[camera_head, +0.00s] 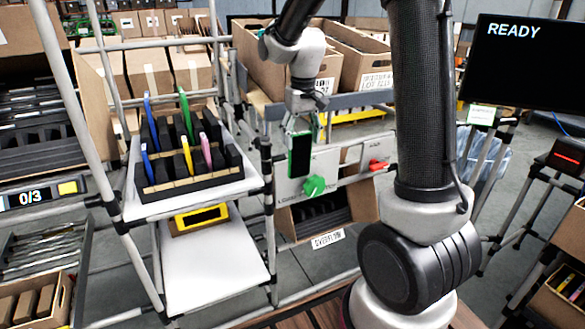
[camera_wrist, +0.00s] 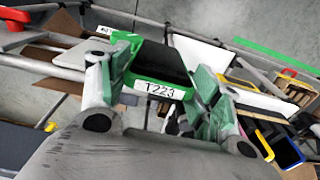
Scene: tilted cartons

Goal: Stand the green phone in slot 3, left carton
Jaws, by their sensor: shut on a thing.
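The green phone (camera_head: 299,155) has a dark screen and hangs upright under my gripper (camera_head: 300,125) in the head view, in front of a pale panel. In the wrist view the phone (camera_wrist: 158,62) sits between the green pads of my gripper (camera_wrist: 158,90), which is shut on it. Its green edge carries a T223 label. An open carton (camera_head: 368,203) with dark slotted dividers inside shows below the panel, apart from the phone. I cannot tell which carton is the left one, and slot numbers are not readable.
A black rack (camera_head: 200,178) on a white shelf at left holds several coloured phones. A yellow-framed device (camera_head: 202,217) lies on the shelf below. The panel has a green knob (camera_head: 314,187) and a red one (camera_head: 378,165). A counter (camera_head: 38,195) reads 0/3; a monitor (camera_head: 515,65) reads READY.

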